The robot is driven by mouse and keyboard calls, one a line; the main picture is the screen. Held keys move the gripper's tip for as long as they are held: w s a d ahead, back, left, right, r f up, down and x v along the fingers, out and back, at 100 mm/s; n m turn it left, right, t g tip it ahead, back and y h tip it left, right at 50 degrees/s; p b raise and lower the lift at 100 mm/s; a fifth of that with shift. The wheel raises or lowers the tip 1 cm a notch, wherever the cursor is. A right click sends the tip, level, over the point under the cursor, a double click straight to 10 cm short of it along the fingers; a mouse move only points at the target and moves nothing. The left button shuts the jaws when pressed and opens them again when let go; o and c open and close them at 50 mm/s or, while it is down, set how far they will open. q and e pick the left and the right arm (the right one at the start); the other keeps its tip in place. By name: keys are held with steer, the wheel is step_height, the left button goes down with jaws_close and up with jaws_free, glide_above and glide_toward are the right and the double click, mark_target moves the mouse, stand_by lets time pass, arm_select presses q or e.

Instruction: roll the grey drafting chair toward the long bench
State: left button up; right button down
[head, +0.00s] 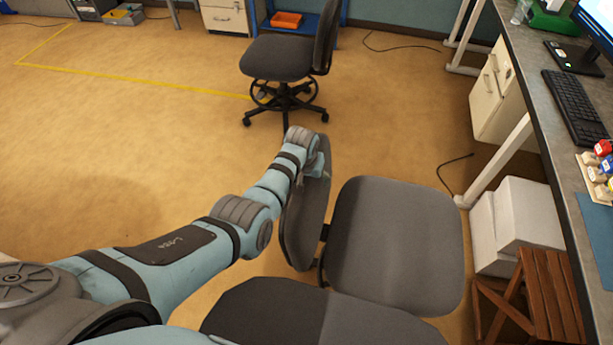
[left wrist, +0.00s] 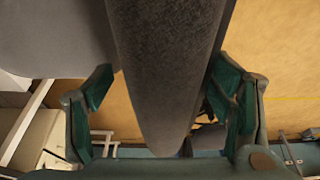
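A grey chair stands close in front of me in the head view, with its seat (head: 395,245) to the right of its upright backrest (head: 303,225). Its base is hidden. My left gripper (head: 317,168) is at the top of this backrest, its fingers mostly hidden in the head view. In the left wrist view the green-padded fingers (left wrist: 165,85) are spread on both sides of the backrest (left wrist: 165,50). The left finger is clear of it; the right one is close, contact unclear. The long bench (head: 535,75) runs along the right. My right gripper is not in view.
Another dark grey chair (head: 275,60) with a foot ring stands farther back. A further grey seat (head: 320,318) is at the bottom edge. White boxes (head: 515,225) and a wooden crate (head: 545,295) sit by the bench. Cables lie on the floor. The left floor is open.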

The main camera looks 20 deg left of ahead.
arm_select(q)
steer(key=shift+a+r, duration=0.1)
step_height(320, 180, up, 3)
steer(key=p, duration=0.3)
steer(key=shift+r, duration=0.25)
step_height(320, 180, up, 2)
steer(key=shift+p, duration=0.55)
steer(key=shift+r, duration=2.25)
steer(key=shift+f, duration=0.15)
